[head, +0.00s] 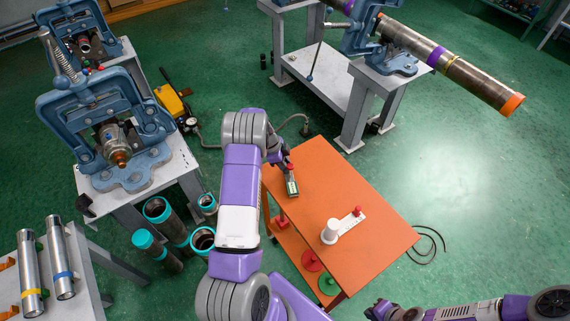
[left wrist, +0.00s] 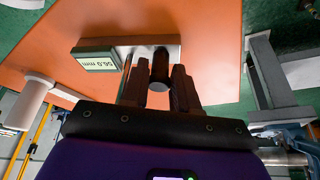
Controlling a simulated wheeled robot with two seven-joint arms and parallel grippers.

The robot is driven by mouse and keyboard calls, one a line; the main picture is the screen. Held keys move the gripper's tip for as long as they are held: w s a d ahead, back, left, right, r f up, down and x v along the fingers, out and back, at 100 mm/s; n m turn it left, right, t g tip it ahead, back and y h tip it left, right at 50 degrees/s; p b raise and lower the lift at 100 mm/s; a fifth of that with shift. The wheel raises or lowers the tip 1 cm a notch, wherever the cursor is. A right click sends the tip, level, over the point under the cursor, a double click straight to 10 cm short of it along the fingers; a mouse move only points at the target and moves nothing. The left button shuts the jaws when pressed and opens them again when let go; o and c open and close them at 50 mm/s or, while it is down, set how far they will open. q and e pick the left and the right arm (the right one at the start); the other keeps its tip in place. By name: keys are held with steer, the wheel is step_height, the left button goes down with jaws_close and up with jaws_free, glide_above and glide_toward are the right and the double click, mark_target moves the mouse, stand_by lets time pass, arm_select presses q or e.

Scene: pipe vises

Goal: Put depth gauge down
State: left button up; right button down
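The depth gauge (head: 292,187) is a green-grey bar with a small display and a dark stem, over the far left part of the orange table top (head: 345,190). In the left wrist view the gauge (left wrist: 97,62) reads 56.0 mm. My left gripper (left wrist: 159,78) has its two fingers on either side of the dark stem, with no clear gap, so it looks shut on it. In the head view the left gripper (head: 284,161) is small and partly hidden. Whether the gauge touches the table is unclear. My right gripper (head: 378,310) is at the bottom edge, away from the table.
A white cylinder (head: 329,232) and a white plate with a red knob (head: 357,211) occupy the table's near middle. The table's right side is clear. Blue pipe vises (head: 105,125) stand left; another holds a long pipe (head: 455,70) at right. Teal-rimmed pipes (head: 160,210) stand left of my arm.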

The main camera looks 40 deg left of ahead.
arm_select(q)
steer(key=o, duration=0.4)
steer(key=shift+o, duration=0.2)
steer(key=v, duration=1.2)
steer(key=shift+s, duration=0.1)
